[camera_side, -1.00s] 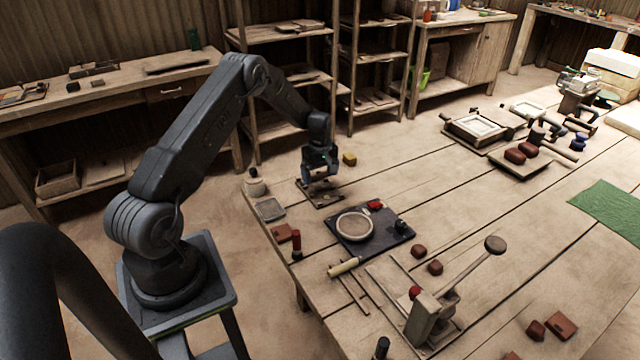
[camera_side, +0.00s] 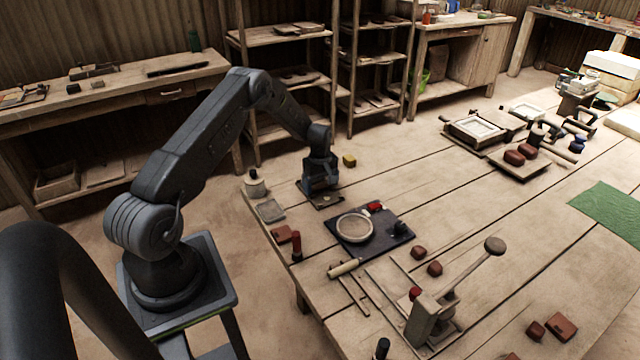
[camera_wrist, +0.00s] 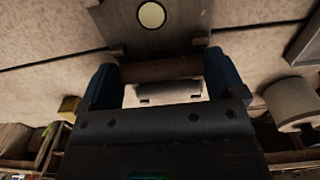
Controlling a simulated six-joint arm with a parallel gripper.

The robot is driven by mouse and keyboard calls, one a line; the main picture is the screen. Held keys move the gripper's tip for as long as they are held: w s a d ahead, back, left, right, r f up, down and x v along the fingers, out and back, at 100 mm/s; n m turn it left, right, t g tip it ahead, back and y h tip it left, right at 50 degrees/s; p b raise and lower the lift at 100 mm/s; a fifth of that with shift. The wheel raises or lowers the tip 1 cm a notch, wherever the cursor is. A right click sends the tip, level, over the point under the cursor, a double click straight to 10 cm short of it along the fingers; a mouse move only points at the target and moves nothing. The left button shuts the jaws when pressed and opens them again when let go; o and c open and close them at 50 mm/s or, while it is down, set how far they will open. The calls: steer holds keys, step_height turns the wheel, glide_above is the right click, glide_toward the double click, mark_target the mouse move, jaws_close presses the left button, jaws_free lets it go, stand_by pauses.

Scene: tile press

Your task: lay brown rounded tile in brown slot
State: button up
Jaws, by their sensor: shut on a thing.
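My gripper (camera_side: 322,184) is low over a small dark plate (camera_side: 328,202) near the table's far left edge. In the wrist view its two blue fingers (camera_wrist: 163,73) are shut on a brown piece, the brown rounded tile (camera_wrist: 158,69), seen edge-on as a bar between them. The plate also shows in the wrist view (camera_wrist: 185,28), just beyond the tile, with a pale round spot (camera_wrist: 151,15) in it. I cannot make out the brown slot. In the side view the tile is hidden by the gripper, and I cannot tell whether it touches the plate.
A lidded pale jar (camera_side: 255,186) and a grey square plate (camera_side: 270,209) stand left of the gripper. A yellow block (camera_side: 349,160) lies behind it. A dark board (camera_side: 372,246) with a round pale dish (camera_side: 354,227) lies in front.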

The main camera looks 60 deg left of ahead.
mark_target(320, 186)
steer(key=o, duration=0.7)
steer(key=shift+s+d+f, duration=0.1)
steer(key=shift+s+f, duration=0.1)
steer(key=shift+f, duration=0.35)
steer(key=shift+s+d+f, duration=0.1)
steer(key=shift+s+f, duration=0.1)
steer(key=shift+f, duration=0.35)
steer(key=shift+c, duration=0.2)
step_height(320, 186, up, 13)
steer(key=s+d+r+m+t, duration=0.1)
steer(key=s+d+r+m, duration=0.25)
steer(key=d+r, duration=0.65)
steer(key=s+d+r+m+t, duration=0.1)
steer(key=s+d+r+m, duration=0.1)
steer(key=d+r+m, duration=0.55)
steer(key=s+d+r+m+t, duration=0.1)
steer(key=s+d+r+m, duration=0.2)
steer(key=s+d, duration=0.4)
steer(key=s+d+r+m+t, duration=0.2)
steer(key=s+d+r+m, duration=0.2)
steer(key=s, duration=0.9)
steer(key=d, duration=0.3)
steer(key=shift+r+t, duration=0.3)
steer(key=shift+s, duration=0.1)
